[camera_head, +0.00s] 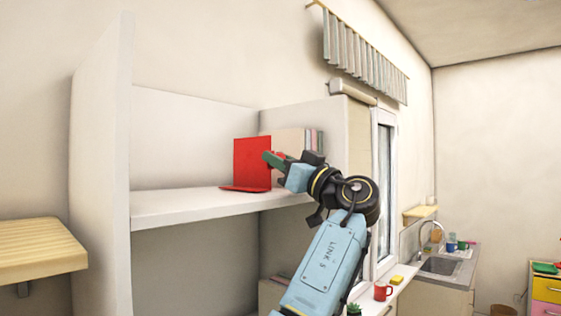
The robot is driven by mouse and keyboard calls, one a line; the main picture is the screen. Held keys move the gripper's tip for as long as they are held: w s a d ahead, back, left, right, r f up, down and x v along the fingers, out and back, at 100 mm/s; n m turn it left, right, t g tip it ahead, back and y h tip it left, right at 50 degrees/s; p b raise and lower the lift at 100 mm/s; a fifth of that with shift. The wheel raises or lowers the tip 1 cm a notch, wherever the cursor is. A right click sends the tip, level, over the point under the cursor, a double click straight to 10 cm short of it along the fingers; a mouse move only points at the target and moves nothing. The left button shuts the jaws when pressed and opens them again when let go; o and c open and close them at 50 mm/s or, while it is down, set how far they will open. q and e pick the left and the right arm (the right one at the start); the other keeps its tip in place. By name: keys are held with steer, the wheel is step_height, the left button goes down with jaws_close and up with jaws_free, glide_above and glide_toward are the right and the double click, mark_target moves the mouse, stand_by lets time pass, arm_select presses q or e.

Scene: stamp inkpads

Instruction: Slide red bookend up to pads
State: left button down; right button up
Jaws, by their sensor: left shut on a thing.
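The red bookend (250,160) stands upright on the white shelf, its flat foot lying on the shelf board to the left. My left gripper (272,159) is shut on the upright plate of the red bookend near its right edge. The pads (314,141) stand upright in a row just right of the bookend, against the right side of the shelf. Their lower parts are hidden behind my gripper and wrist. I cannot tell whether the bookend touches them. My right gripper is out of view.
The shelf board (170,204) is clear to the left of the bookend. A tall white side panel (101,160) bounds it on the left. A wooden shelf (35,247) is at lower left. A red mug (382,291) stands on the sill at lower right.

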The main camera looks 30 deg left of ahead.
arm_select(q)
steer(key=shift+w+d+r, duration=0.1)
steer(key=shift+w+d, duration=0.1)
steer(key=shift+w, duration=0.45)
steer(key=shift+w+d, duration=0.15)
steer(key=shift+w, duration=0.45)
steer(key=shift+w+d, duration=0.15)
steer(key=shift+w, duration=0.3)
steer(key=c, duration=1.2)
jaws_free()
steer(key=b+v, duration=0.4)
steer(key=v, duration=0.9)
steer(key=shift+d+f, duration=0.1)
steer(key=shift+f, duration=0.15)
